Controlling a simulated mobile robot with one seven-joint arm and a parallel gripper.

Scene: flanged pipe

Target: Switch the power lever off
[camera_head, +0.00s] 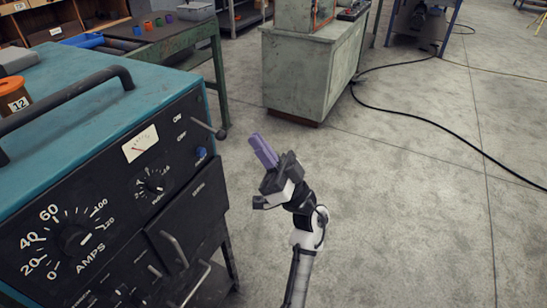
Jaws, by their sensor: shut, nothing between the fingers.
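The power lever (209,128) is a thin dark handle with a round knob. It sticks out from the upper right of the black front panel (107,190) of a teal machine (95,85). ON and OFF labels stand to its left; it sits closer to the height of the ON label, but I cannot tell its exact setting. My gripper (256,139) has purple fingers. It is shut and empty, in the open to the right of the lever and apart from it, with the fingers pointing up and slightly left.
The panel also bears an AMPS dial (76,238), a meter (140,143), a smaller knob (155,183) and a blue button (201,152). A black bar handle (70,93) runs across the machine's top. A grey-green cabinet (310,75) stands behind.

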